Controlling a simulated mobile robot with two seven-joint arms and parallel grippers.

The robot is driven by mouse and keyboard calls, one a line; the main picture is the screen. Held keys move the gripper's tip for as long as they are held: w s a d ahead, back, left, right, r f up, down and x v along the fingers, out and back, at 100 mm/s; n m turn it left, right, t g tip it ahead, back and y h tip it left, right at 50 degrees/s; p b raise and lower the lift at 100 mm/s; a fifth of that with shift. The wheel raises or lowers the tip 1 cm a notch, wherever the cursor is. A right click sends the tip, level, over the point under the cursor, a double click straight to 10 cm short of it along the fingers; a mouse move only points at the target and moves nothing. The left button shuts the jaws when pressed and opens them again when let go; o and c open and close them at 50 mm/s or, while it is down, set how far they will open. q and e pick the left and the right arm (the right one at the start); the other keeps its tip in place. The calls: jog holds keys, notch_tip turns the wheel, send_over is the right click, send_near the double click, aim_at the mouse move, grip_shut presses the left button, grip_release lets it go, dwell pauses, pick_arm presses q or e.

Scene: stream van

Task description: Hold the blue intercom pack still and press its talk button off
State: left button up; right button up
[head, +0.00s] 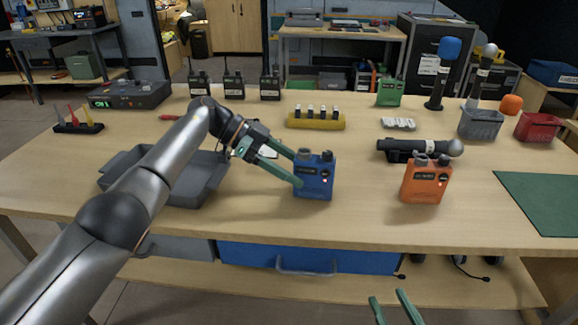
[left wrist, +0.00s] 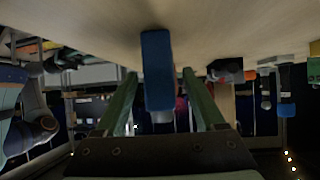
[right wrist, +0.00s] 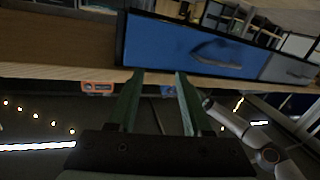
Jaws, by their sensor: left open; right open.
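The blue intercom pack (head: 314,185) stands upright on the table, its front facing me, with a small lit red spot on its lower right front. My left gripper (head: 296,168) is at the pack's left side, open. In the left wrist view the blue pack (left wrist: 157,75) shows narrow between the two green fingers, with a gap on each side. My right gripper (head: 388,300) is low in front of the table, open and empty. In the right wrist view its fingers (right wrist: 155,78) point at the table's front edge.
An orange intercom pack (head: 424,181) stands to the right, in front of a black microphone (head: 415,147). A grey tray (head: 188,192) lies under my left arm. A yellow holder (head: 316,122) is behind the blue pack. The table front between the two packs is clear.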

aim_at(325, 173)
pick_arm(q)
jog(key=shift+p+x, duration=0.35)
jog(key=shift+x, duration=1.45)
pick_arm(e)
jog(key=shift+s+d+f+m+g+h, duration=0.2)
jog(key=shift+f+g, duration=0.25)
jog(key=shift+f, duration=0.5)
jog(key=shift+s+a+f+m+g+h, duration=0.15)
jog(key=shift+s+f+g, duration=0.2)
jog(key=shift+f, duration=0.65)
jog(key=shift+s+d+f+m+g+h, duration=0.15)
jog(key=shift+f+g, duration=0.35)
jog(key=shift+f, duration=0.45)
jog(key=shift+a, duration=0.1)
pick_arm(q)
grip_shut()
pick_arm(e)
grip_shut()
